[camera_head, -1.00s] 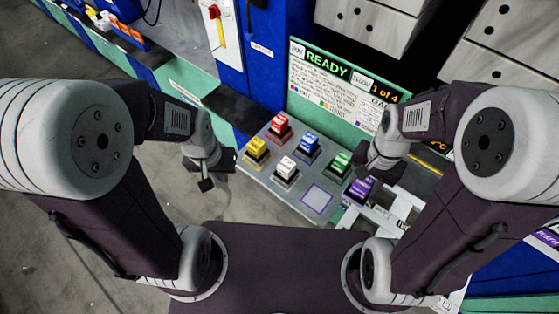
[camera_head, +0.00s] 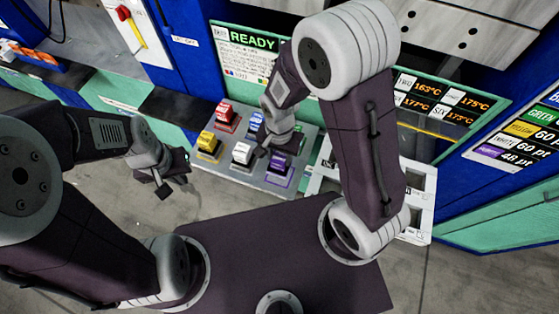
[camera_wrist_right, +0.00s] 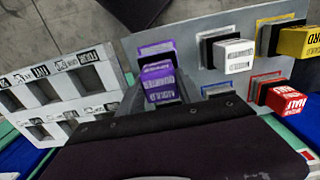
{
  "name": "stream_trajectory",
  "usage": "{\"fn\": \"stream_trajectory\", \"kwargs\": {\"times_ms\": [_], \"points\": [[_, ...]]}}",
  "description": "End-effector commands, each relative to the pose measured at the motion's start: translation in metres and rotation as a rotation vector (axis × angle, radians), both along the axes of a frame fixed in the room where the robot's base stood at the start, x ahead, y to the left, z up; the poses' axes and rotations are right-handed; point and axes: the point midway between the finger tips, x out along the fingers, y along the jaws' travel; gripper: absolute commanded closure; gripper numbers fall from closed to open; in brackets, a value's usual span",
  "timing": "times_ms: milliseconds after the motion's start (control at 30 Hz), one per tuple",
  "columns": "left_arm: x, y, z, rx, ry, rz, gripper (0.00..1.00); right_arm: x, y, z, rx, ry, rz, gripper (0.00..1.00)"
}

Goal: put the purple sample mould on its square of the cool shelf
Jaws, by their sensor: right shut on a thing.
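The purple sample mould (camera_head: 275,175) is at the purple-outlined square (camera_head: 282,184) of the cool shelf (camera_head: 236,180), right of the white mould. My right gripper (camera_head: 281,153) is above it, shut on it. In the right wrist view the purple mould (camera_wrist_right: 158,84) is between the finger ends, with a purple strip of the square (camera_wrist_right: 156,48) beyond it. Whether its base fully touches the shelf is hard to tell. My left gripper (camera_head: 174,186) hangs left of the shelf, empty, its fingers seeming apart.
White (camera_head: 241,153), yellow (camera_head: 208,144), red (camera_head: 226,114) and blue (camera_head: 257,122) moulds stand on the shelf close by. The green one is hidden in the head view. A pale rack with square openings (camera_head: 420,205) stands to the right, partly behind my right arm.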

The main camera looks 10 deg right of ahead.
Motion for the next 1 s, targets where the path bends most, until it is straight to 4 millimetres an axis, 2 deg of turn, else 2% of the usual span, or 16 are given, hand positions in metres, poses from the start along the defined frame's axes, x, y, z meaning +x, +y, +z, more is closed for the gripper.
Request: {"fn": "stream_trajectory", "kwargs": {"times_ms": [267, 667, 700, 767, 800, 1000], "points": [[0.000, 0.000, -0.001, 0.000, 0.000, 0.000, 1.00, 0.000, -0.001, -0.037, 0.000, 0.001, 0.000, 1.00], [0.000, 0.000, -0.004, 0.000, 0.000, 0.000, 1.00, 0.000, -0.001, -0.043, 0.001, -0.002, 0.000, 1.00], [0.000, 0.000, -0.004, 0.000, 0.000, 0.000, 1.00, 0.000, -0.001, -0.044, 0.000, -0.001, 0.001, 0.56], [0.000, 0.000, -0.003, 0.000, 0.000, 0.000, 1.00, 0.000, -0.001, -0.043, 0.000, -0.001, 0.001, 0.39], [0.000, 0.000, -0.003, 0.000, 0.000, 0.000, 1.00, 0.000, -0.001, -0.043, 0.001, -0.001, 0.001, 0.37], [0.000, 0.000, -0.003, 0.000, 0.000, 0.000, 1.00, 0.000, -0.001, -0.043, 0.000, 0.000, 0.001, 0.37]]}}
